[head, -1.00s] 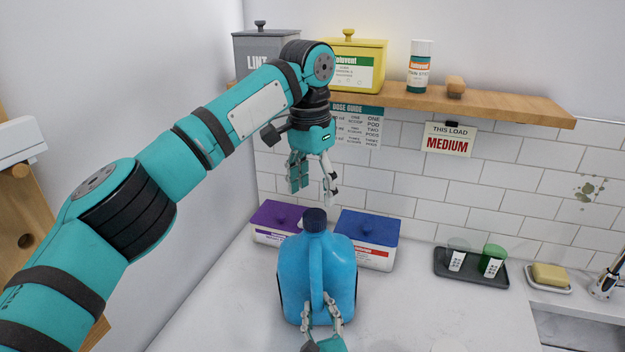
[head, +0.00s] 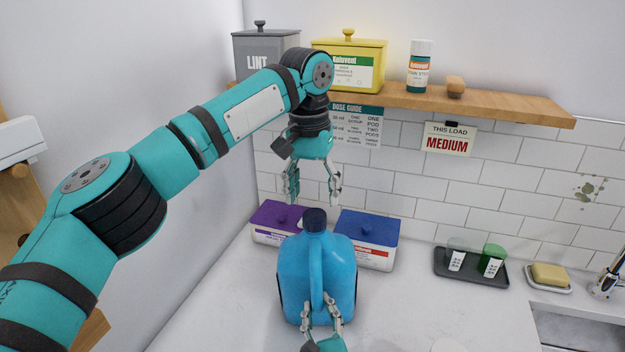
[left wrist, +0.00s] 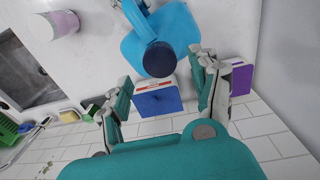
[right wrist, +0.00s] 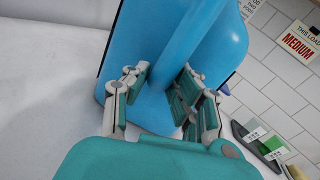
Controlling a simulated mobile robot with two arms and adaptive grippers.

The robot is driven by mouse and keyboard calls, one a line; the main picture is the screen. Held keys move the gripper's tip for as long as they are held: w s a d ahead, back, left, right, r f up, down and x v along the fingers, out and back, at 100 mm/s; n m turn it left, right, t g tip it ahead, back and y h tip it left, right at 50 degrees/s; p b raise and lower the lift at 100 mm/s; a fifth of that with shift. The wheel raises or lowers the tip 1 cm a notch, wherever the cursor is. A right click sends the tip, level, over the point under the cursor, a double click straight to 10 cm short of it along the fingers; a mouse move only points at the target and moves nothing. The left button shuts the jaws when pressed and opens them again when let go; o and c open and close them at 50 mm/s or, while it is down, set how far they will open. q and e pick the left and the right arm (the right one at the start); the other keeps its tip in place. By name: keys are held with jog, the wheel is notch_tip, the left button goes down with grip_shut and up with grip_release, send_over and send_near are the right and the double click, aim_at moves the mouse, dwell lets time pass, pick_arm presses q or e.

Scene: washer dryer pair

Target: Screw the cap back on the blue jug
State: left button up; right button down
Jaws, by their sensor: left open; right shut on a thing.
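The blue jug (head: 300,275) stands upright on the white counter. Its dark cap (head: 314,219) sits on the neck; how tightly it is seated I cannot tell. My left gripper (head: 314,196) is open and empty, pointing down just above the cap. In the left wrist view the cap (left wrist: 159,59) lies beyond the gap between the open left fingers (left wrist: 165,100). My right gripper (head: 322,318) is shut on the jug's handle at the front. The right wrist view shows its fingers (right wrist: 163,95) around the blue handle (right wrist: 158,108).
A purple-lidded box (head: 270,220) and a blue-lidded box (head: 368,240) stand close behind the jug. A dark tray (head: 470,268) with two cups and a soap dish (head: 549,277) are at right. A wooden shelf (head: 500,105) with containers runs above. Counter right of the jug is mostly clear.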

aim_at(314, 214)
pick_arm(q)
jog(key=shift+d+f, duration=0.1)
jog(key=shift+f, duration=2.7)
jog(key=shift+c, duration=0.3)
jog(key=c, duration=1.2)
jog(key=o, duration=1.4)
jog(key=shift+r, duration=0.1)
jog(key=r, duration=1.1)
jog(key=shift+s+a+r, duration=0.1)
jog(key=shift+a+r, duration=0.15)
jog(key=shift+r, duration=0.15)
